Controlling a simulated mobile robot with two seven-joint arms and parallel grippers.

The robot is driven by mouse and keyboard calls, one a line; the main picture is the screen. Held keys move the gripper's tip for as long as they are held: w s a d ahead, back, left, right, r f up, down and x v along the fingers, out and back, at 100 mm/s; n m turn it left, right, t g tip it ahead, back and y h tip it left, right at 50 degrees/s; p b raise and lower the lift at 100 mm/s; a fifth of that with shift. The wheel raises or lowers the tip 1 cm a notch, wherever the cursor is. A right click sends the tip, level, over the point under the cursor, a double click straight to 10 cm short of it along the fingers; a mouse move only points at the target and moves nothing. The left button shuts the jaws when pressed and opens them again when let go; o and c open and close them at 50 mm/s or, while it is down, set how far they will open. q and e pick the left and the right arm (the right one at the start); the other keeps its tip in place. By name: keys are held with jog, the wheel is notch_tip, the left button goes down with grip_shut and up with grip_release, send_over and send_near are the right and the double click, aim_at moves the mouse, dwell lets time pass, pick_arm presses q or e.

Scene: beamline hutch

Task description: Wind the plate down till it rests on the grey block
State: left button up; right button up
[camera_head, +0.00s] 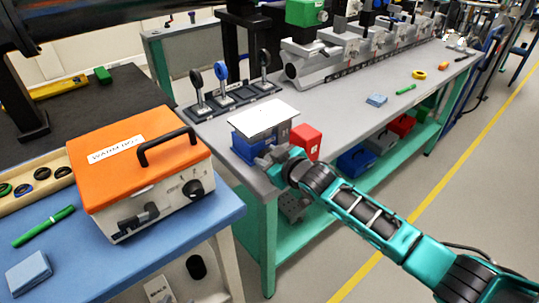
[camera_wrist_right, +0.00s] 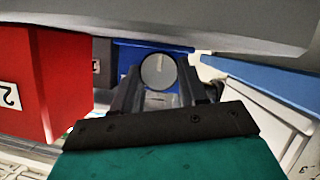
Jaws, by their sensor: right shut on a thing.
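The white plate (camera_head: 263,118) lies flat and raised on top of a blue jack (camera_head: 243,150) at the near end of the grey bench. My right gripper (camera_head: 284,168) reaches in at the jack's near right side, below the plate. In the right wrist view its two fingers (camera_wrist_right: 159,90) are shut on a round grey knob (camera_wrist_right: 159,71) in front of the jack's blue body. A dark grey shape (camera_wrist_right: 102,62) beside the blue body may be the grey block; I cannot tell. The gap under the plate is not clear. My left gripper is not in view.
A red box (camera_head: 305,142) stands close to the jack's right; it also shows in the wrist view (camera_wrist_right: 62,85). Posts on a dark base (camera_head: 232,98) stand behind the plate. An orange-lidded box (camera_head: 135,165) is on the left bench. The bench right of the red box is largely clear.

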dwell(0.3)
jog(key=o, duration=1.1)
jog(key=shift+c, duration=0.2)
jog(key=shift+s+d+r, duration=0.25)
jog(key=shift+s, duration=0.25)
jog(key=p+v, duration=0.2)
jog(key=v, duration=0.9)
jog(key=shift+s+d, duration=0.2)
jog(key=shift+s, duration=0.05)
jog(key=shift+r, duration=0.1)
